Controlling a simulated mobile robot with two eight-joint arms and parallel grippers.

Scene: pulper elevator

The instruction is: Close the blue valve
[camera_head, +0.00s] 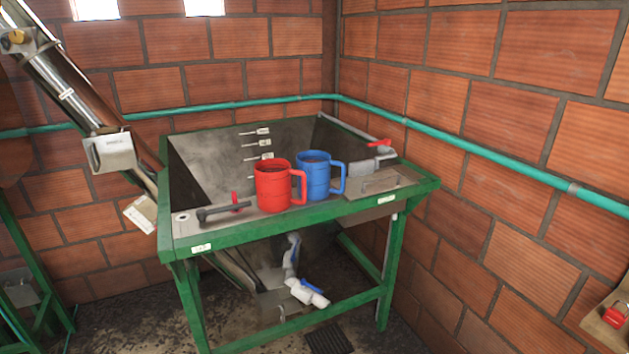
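A white pipe (316,299) with a blue valve handle (300,289) sits low under the green-framed hopper table, near the floor. The handles are small in the view, so I cannot tell whether either valve is open or shut. Neither of my grippers shows in the head view.
A red mug (272,189) and a blue mug (313,177) stand on the front ledge of the green table (330,208). Table legs and a lower crossbar (330,325) frame the pipe. A metal tube (62,85) slopes down at left.

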